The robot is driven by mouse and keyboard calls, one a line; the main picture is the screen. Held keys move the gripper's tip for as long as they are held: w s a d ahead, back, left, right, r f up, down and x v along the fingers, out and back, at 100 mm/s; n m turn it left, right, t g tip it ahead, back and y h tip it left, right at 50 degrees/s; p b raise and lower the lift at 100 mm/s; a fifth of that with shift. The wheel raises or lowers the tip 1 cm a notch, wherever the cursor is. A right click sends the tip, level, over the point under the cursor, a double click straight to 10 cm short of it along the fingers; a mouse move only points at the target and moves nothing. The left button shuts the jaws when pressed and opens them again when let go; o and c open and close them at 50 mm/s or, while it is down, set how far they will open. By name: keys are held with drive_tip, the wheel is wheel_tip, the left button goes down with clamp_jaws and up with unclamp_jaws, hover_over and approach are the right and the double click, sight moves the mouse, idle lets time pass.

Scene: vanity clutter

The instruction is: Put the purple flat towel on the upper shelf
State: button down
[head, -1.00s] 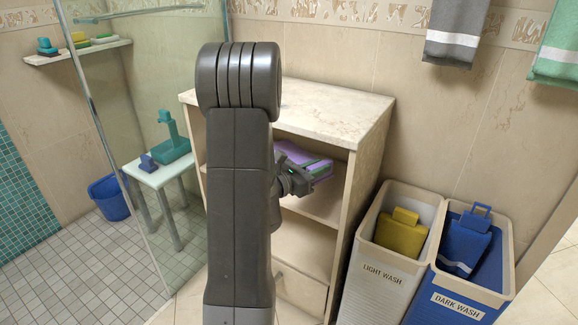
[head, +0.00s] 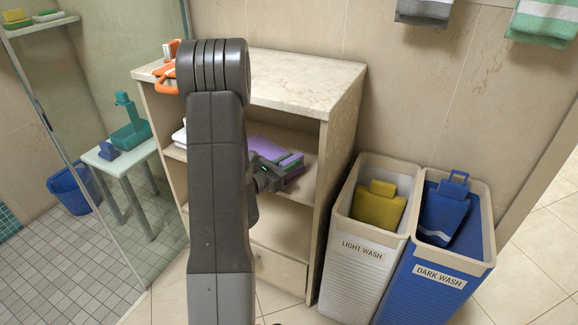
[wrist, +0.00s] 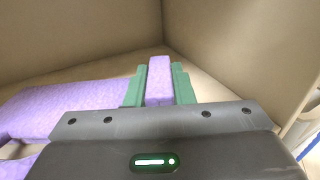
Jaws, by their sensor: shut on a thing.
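The purple flat towel (head: 278,150) is inside the cabinet, at the level of the upper shelf (head: 302,190). My gripper (head: 285,172) reaches in from the front and is shut on part of the towel. In the wrist view, green fingers (wrist: 159,85) stand on both sides of a narrow purple piece (wrist: 159,80). A wider purple part lies to the left, close above the shelf or on it; I cannot tell which. My arm hides part of the cabinet's middle.
The cabinet's marble top (head: 300,85) is above, with an orange item (head: 167,80) at its left. A white item (head: 179,137) sits at the upper shelf's left. The light wash bin (head: 358,240) and dark wash bin (head: 440,270) stand at the right. A glass shower panel is at the left.

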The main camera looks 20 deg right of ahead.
drive_tip(key=shift+f, duration=0.1)
drive_tip(key=shift+f, duration=0.15)
drive_tip(key=c, duration=1.3)
unclamp_jaws()
drive_tip(key=shift+o, duration=0.2)
drive_tip(key=shift+r, duration=0.2)
drive_tip(key=p+v, duration=0.2)
drive_tip(key=v, duration=1)
